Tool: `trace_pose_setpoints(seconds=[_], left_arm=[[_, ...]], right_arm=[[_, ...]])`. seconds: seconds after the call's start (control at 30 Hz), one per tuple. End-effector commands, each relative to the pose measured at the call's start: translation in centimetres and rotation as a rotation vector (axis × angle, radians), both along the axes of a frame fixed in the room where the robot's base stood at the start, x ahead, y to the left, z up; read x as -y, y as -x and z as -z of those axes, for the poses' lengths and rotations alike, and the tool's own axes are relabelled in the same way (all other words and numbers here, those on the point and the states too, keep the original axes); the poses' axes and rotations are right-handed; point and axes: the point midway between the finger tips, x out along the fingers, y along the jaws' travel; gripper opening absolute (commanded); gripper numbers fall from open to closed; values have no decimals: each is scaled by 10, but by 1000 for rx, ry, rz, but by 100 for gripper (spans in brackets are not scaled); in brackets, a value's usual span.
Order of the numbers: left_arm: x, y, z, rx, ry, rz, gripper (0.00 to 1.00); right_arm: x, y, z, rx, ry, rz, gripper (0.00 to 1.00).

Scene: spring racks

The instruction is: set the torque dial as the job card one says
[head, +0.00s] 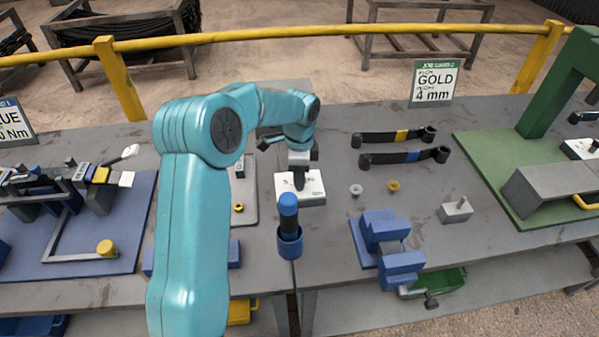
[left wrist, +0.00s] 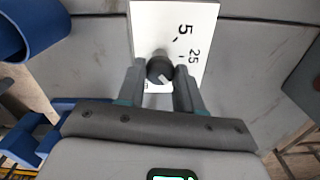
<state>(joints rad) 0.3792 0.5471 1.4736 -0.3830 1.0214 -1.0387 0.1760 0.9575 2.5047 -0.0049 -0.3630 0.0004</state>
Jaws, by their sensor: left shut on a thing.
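The torque dial is a dark round knob (left wrist: 160,70) on a white plate (head: 312,189), which stands on the grey bench near the middle in the head view. In the left wrist view the plate (left wrist: 150,20) shows the numbers 5 and 25; its other marks are hidden. A pale mark shows on the knob. My left gripper (left wrist: 160,78) is shut on the knob, one finger on each side. My right gripper is not in view.
A blue-handled tool stands in a blue cup (head: 290,244) just in front of the dial. Two black wrenches (head: 395,136) lie to the right, near small rings. A blue fixture (head: 387,245) and a green press (head: 555,120) stand further right. A second card (head: 434,83) reads gold, 4 mm.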

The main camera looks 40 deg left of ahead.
Motion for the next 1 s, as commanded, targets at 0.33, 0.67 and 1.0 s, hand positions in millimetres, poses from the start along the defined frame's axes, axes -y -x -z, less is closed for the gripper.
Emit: trace_pose_setpoints(seconds=[0.33, 0.67, 1.0], left_arm=[[0, -2, -2, 6, -2, 20, 5], [0, -1, -1, 4, -1, 19, 61], [0, -1, -8, 5, -2, 19, 61]], right_arm=[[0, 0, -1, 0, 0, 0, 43], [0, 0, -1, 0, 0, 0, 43], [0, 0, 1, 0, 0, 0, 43]])
